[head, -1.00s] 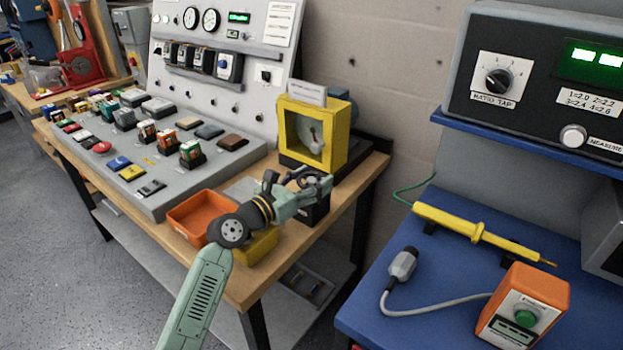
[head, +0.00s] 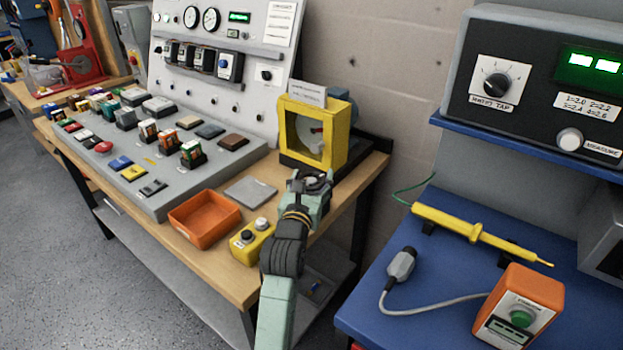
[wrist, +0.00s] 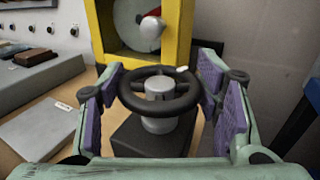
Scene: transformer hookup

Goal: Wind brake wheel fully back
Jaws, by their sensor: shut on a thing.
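The brake wheel (wrist: 158,104) is a black handwheel with a grey hub on a dark block (wrist: 150,137), in front of the yellow frame. In the wrist view it sits between my gripper's two purple-padded fingers, which meet its rim at left and right. My gripper (wrist: 160,95) is shut on the wheel. In the head view my gripper (head: 310,184) is over the wheel, which it largely hides. A small pale mark (wrist: 182,69) shows on the wheel's far rim.
A yellow frame (head: 313,132) with a disc inside stands just behind the wheel. An orange tray (head: 204,219), a yellow button box (head: 250,244) and a grey plate (head: 250,191) lie to the left. The blue bench (head: 470,275) is to the right.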

